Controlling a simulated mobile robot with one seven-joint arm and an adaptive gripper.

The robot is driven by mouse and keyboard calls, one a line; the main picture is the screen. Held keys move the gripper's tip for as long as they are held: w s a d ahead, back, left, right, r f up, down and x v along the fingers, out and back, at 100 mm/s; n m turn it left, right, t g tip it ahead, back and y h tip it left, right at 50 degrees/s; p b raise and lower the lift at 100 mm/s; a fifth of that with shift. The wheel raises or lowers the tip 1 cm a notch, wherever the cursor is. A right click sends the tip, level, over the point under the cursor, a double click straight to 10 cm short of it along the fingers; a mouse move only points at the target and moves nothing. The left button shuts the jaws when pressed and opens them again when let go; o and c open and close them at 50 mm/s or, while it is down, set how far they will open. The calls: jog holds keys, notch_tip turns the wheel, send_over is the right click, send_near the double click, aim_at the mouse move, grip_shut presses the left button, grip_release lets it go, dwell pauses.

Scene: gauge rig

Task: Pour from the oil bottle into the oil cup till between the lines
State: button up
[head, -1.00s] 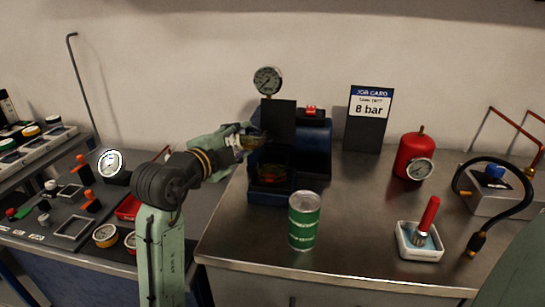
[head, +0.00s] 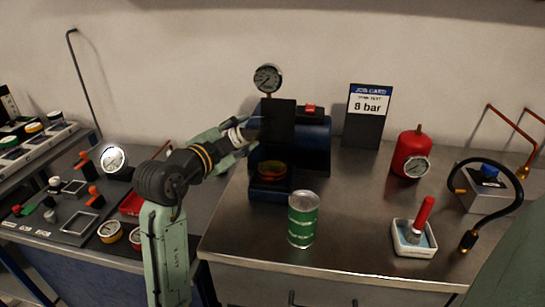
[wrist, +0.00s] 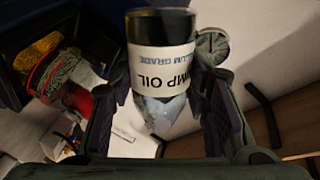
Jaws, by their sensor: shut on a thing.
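The oil bottle (wrist: 160,60) has a white label reading "pump oil" and a dark end. It sits between the fingers of my gripper (wrist: 160,110) in the wrist view. In the head view my gripper (head: 240,137) is shut on the bottle (head: 236,136), which is mostly hidden by the fingers. The oil cup (head: 271,174), amber with a reddish band, sits in the dark blue base of the pump, below and right of my gripper. I cannot read the oil level or the lines. No stream of oil is visible.
The blue pump (head: 312,150) with a dark upright plate and gauge (head: 267,78) stands right beside my gripper. A green can (head: 303,219) stands in front. A red tank (head: 409,154) and white tray (head: 414,239) are further right. The steel bench between them is clear.

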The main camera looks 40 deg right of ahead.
aim_at(236, 143)
jog(key=shift+s+d+r+n+p, duration=0.2)
jog(key=shift+r+n+p, duration=0.2)
jog(key=shift+n+p, duration=0.55)
jog(key=f+n, duration=0.1)
jog(key=n, duration=0.1)
jog(key=w+f+n+h, duration=0.1)
jog(key=n, duration=0.1)
jog(key=a+f+n, duration=0.1)
jog(key=n, duration=0.1)
jog(key=shift+w+f+b, duration=0.2)
jog(key=shift+w+b, duration=0.15)
jog(key=shift+b, duration=0.05)
jog(key=shift+w+a+f+n+h+p, duration=0.15)
jog(key=shift+n+p, duration=0.1)
jog(key=shift+n, duration=0.3)
jog(key=shift+w+d+n+h+p, duration=0.1)
jog(key=shift+w+n+h+p, duration=0.1)
jog(key=shift+n, duration=0.3)
